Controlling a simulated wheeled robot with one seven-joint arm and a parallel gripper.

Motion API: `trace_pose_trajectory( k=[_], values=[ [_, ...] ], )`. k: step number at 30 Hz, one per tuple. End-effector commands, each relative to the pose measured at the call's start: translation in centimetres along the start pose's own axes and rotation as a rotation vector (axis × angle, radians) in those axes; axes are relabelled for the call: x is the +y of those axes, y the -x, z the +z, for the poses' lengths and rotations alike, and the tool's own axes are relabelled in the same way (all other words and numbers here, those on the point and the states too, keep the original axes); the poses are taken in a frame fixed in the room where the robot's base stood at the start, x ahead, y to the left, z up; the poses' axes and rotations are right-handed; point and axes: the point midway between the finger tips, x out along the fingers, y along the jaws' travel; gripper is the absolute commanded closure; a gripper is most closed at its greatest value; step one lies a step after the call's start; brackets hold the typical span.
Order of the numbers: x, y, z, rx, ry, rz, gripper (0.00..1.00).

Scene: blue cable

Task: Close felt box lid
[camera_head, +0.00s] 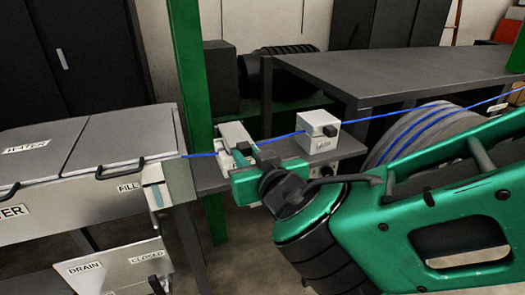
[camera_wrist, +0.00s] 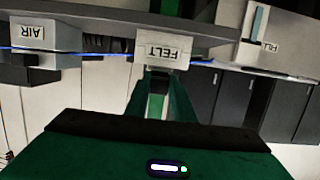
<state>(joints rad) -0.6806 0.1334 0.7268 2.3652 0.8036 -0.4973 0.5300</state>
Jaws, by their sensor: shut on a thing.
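The small pale felt box (camera_head: 236,135) sits at the near left end of the grey bench, with the blue cable (camera_head: 285,136) running through or beside it. In the wrist view its pale face bears an upside-down FELT label (camera_wrist: 163,52). My gripper (camera_head: 243,149) is at the near side of this box. In the wrist view my gripper (camera_wrist: 158,80) is shut on a small dark part, seemingly the lid's handle, just at the FELT face. My fingers hide much of the box; I cannot tell whether the lid is fully down.
A large grey tank with lids (camera_head: 75,150) is at the left. A green post (camera_head: 188,70) rises behind. A cable drum (camera_head: 420,130) stands at the right.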

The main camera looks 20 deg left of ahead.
Motion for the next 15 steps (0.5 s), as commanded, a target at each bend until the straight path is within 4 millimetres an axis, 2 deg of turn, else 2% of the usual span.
trace_pose_trajectory(
  k=[1,15],
  values=[
    [0.1,-0.2,1.2,-0.018,0.004,0.004,1.00],
    [-0.9,-0.4,1.6,-0.001,0.008,-0.011,1.00]
  ],
)
